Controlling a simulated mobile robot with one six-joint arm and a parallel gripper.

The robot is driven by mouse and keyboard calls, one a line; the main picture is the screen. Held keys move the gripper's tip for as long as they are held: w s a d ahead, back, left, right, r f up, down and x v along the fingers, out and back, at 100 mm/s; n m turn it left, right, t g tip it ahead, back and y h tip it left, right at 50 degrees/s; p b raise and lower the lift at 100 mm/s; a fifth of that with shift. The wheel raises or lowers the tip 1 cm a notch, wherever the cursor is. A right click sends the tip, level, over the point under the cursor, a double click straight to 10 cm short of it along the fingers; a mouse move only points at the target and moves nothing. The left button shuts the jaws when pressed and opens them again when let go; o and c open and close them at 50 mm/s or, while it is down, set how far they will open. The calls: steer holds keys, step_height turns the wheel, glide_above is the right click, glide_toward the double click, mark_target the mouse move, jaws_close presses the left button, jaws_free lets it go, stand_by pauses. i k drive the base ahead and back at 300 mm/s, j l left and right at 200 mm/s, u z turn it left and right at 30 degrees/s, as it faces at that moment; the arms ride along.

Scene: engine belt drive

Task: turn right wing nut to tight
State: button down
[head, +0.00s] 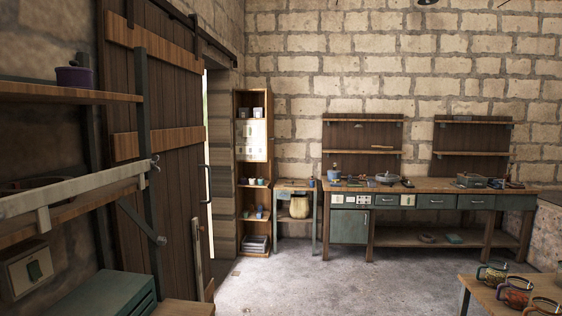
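No wing nut can be made out for sure in the head view. A small metal fitting (154,164) sits at the right end of a pale beam (85,188) on the left. A round metal end (161,240) shows lower down, on a slanted dark brace (138,221). Both are too small to tell whether either is a wing nut. No engine or belt can be recognised. My gripper is not in view.
A shelf (60,95) with a purple pot (75,78) and a switch box (28,272) are at the left. A sliding wooden door (165,110) stands behind. A workbench (455,188) lines the back wall. The middle floor (330,280) is clear.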

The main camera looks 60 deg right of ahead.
mark_target(156, 158)
steer(key=z, duration=0.9)
